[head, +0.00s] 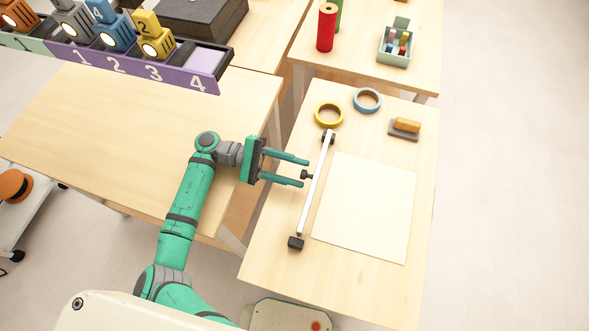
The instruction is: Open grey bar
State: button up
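The grey bar (316,185) is a slim, pale bar on the right-hand table, running along the left edge of a cream sheet (368,208). It has a dark block at its far end and another at its near end (296,243). A small dark knob (307,175) sticks out from the left side of the bar near its middle. My gripper (306,172) reaches in from the left. Its two green fingers are spread apart, with the tips just left of the bar near the knob. I cannot tell whether the fingers touch the knob.
A yellow tape ring (329,115), a blue tape ring (367,100) and a brush-like block (405,127) lie behind the sheet. A purple numbered rack (140,68) stands at the upper left. The left table (120,130) is mostly clear.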

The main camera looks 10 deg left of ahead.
jog(key=shift+r, duration=0.45)
jog(key=s+d+r, duration=0.2)
jog(key=s+r, duration=1)
jog(key=s, duration=0.1)
jog(key=shift+s+d, duration=0.2)
jog(key=shift+s, duration=0.15)
